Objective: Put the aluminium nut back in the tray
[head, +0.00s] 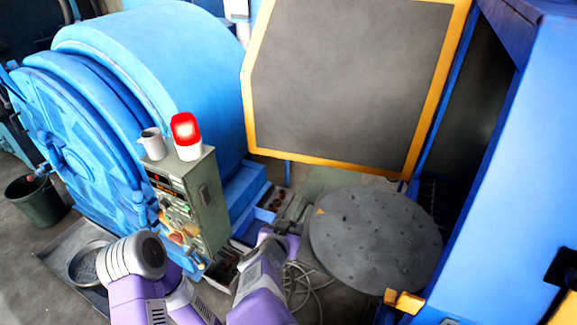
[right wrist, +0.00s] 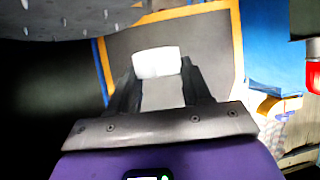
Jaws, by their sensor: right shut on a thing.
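My right gripper (head: 284,233) is beside the left edge of the round grey turntable. In the right wrist view its fingers (right wrist: 160,82) are shut on a small whitish block, which I take to be the aluminium nut (right wrist: 158,62). The nut cannot be made out in the head view. One open tray (head: 270,215) with small brownish things in it lies on the floor by the blue machine. Another dark tray (head: 222,272) lies nearer, below the green control box. I cannot tell which tray is meant. My left gripper's fingers are not seen.
The round turntable (head: 375,240) stands at right of centre. A large blue drum machine (head: 150,75) fills the left. Loose cable (head: 300,285) lies on the floor.

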